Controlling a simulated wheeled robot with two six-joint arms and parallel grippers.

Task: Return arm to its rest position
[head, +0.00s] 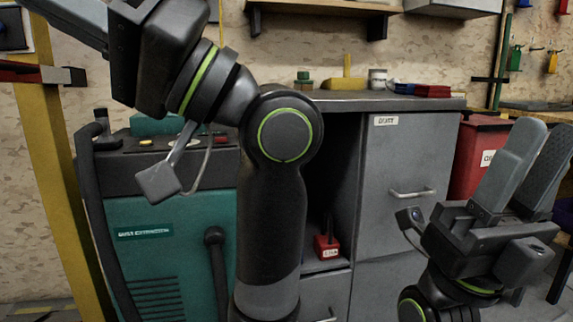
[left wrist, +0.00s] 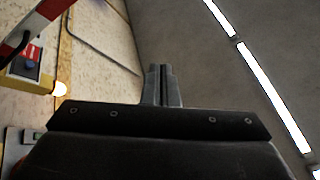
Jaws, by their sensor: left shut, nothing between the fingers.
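My left gripper (left wrist: 162,85) shows in the left wrist view with its two fingers together and nothing between them. It points up toward the wall and ceiling. In the head view my left arm rises through the middle and bends to the upper left, and its fingertips are not clearly visible there. My right gripper (head: 533,160) is at the right of the head view. Its two grey fingers point up, with a gap between them and nothing held.
Behind my left arm stand a teal dust-extraction machine (head: 170,255) and a grey cabinet (head: 405,185) with an open bay. A red bin (head: 480,150) is behind my right gripper. A yellow post (head: 48,170) stands at left. A ceiling light (left wrist: 270,95) shows in the wrist view.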

